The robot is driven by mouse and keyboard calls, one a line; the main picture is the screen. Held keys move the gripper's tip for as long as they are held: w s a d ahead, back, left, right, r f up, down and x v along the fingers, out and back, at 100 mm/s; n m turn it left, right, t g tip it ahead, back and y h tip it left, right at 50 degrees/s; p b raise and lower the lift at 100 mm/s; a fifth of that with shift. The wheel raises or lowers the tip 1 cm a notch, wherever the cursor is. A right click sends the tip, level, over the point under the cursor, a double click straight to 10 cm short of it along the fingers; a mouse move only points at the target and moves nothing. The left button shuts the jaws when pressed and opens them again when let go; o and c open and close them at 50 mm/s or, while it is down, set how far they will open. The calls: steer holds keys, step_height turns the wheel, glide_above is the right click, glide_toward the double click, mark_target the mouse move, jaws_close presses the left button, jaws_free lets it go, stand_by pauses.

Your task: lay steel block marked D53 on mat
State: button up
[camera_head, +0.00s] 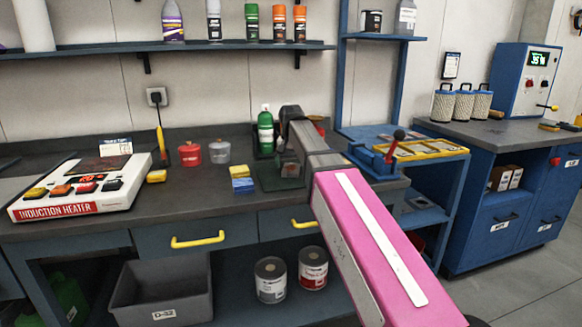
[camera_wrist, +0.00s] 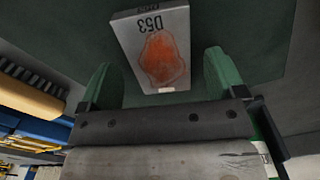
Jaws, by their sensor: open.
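The steel block marked D53 (camera_wrist: 151,30) is grey with an orange-brown patch on its face. In the wrist view it lies on the dark green mat (camera_wrist: 65,22). My gripper (camera_wrist: 158,62) is open, with its two green fingers on either side of the block's near end. A gap shows between the block and each finger, and I see no contact. In the head view the mat (camera_head: 266,182) lies on the grey bench, and my arm covers much of that spot. I cannot make out the block clearly there.
Left of the mat are a blue-and-yellow pack (camera_head: 242,180), a red tin (camera_head: 190,154) and a grey tin (camera_head: 219,152). A green bottle (camera_head: 265,132) stands behind the mat. An induction heater (camera_head: 80,190) sits at left. A blue vice (camera_head: 378,160) is at right.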

mark_target(291, 168)
step_height(291, 168, up, 11)
stand_by(0.4)
